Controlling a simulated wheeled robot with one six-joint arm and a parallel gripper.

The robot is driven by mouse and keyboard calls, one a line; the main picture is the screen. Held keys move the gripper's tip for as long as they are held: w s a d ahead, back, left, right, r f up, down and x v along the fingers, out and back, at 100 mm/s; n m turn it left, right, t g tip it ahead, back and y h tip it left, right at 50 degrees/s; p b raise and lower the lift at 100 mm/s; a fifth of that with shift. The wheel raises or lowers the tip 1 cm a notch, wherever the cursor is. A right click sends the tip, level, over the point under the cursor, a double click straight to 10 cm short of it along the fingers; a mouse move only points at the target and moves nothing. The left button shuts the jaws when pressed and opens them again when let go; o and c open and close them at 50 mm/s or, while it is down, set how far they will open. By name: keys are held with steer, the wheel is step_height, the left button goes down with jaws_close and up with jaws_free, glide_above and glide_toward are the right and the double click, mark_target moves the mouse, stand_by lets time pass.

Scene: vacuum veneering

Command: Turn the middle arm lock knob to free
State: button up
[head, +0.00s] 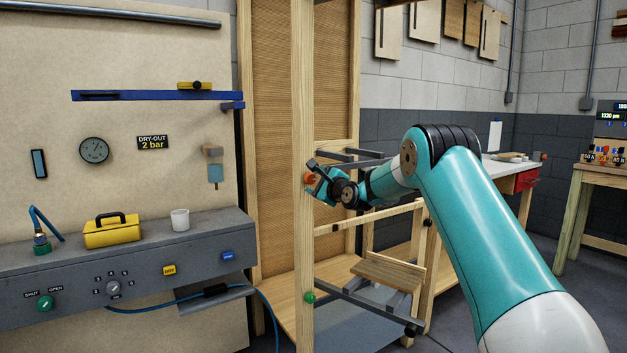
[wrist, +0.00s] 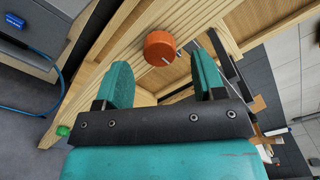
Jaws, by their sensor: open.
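An orange round knob (head: 309,178) sits on the upright wooden post (head: 304,110), about halfway up; I take it for the middle arm lock knob. In the wrist view the knob (wrist: 160,47) shows beyond my fingertips, between their lines, with a small pale mark on its lower edge. My gripper (head: 318,184) is close to the knob, and in the wrist view its two teal fingers (wrist: 163,74) are spread with nothing between them. They look apart from the knob. A green knob (head: 310,297) sits lower on the same post. I cannot read any lock or free label.
A grey control console (head: 150,265) with a yellow toolbox (head: 112,232) and a white cup (head: 180,219) stands at left. Dark metal arms and wooden rails fill the frame right of the post. A workbench (head: 515,172) stands behind my arm.

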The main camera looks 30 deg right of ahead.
mark_target(310, 178)
steer(key=shift+w, duration=1.4)
steer(key=c, duration=0.9)
